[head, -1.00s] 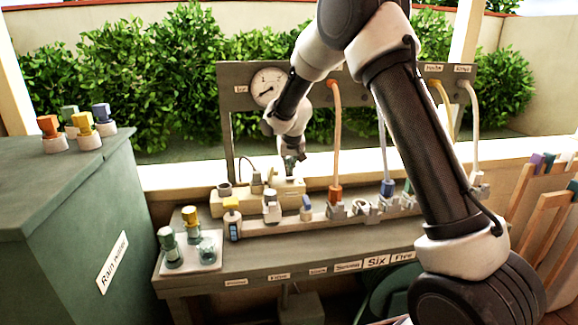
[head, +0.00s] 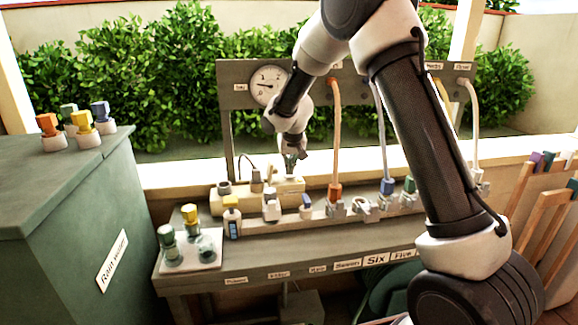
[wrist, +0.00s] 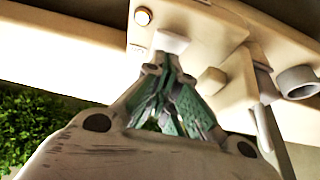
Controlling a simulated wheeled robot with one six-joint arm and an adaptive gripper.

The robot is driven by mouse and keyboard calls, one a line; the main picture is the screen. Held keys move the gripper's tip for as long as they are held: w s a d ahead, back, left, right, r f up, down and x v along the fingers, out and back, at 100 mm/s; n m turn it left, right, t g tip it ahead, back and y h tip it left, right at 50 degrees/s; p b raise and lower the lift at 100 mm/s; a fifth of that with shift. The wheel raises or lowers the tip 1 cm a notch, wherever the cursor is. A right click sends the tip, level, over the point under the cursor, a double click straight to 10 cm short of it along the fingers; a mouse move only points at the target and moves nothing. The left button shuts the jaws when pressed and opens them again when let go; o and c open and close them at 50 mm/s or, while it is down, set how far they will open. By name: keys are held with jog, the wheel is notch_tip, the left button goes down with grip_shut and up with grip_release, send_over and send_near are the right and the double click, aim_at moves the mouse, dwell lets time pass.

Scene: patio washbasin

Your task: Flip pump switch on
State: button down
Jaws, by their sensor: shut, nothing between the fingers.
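The pump unit is a cream box on the back of the bench (head: 290,187), and its face fills the top of the wrist view (wrist: 205,35). A small white block, which looks like the switch (wrist: 172,43), stands out from that face beside a round button or lamp (wrist: 142,17). My gripper (head: 291,172) is shut and empty above the box. In the wrist view its green-padded fingers (wrist: 165,60) meet just at the white block. I cannot tell whether they touch it, or which way the switch is set.
A pressure gauge (head: 268,85) hangs on the grey backboard. Hoses with orange (head: 335,190) and blue (head: 387,186) couplings and small valves line the bench to the right. A tray with capped fittings (head: 206,262) sits front left, by a green rain-water tank (head: 75,220).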

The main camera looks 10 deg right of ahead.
jog(key=v, duration=1.2)
jog(key=s+d+f+n+g, duration=0.1)
jog(key=s+d, duration=0.1)
jog(key=s, duration=0.3)
jog(key=s+d+f+n+g, duration=0.1)
jog(key=s+d+f+g, duration=0.1)
jog(key=s, duration=0.3)
jog(key=s+d+r+t, duration=0.1)
jog(key=s+d+r, duration=0.2)
jog(key=s, duration=0.7)
jog(key=s+d+r+m, duration=0.1)
jog(key=s+d+r, duration=0.2)
jog(key=s, duration=0.6)
jog(key=s+d+r+t, duration=0.1)
jog(key=s+d+r, duration=0.2)
jog(key=s+d, duration=0.3)
jog(key=s, duration=0.4)
jog(key=shift+s+d+m+t, duration=0.3)
jog(key=shift+s+d, duration=0.05)
jog(key=shift+d, duration=0.05)
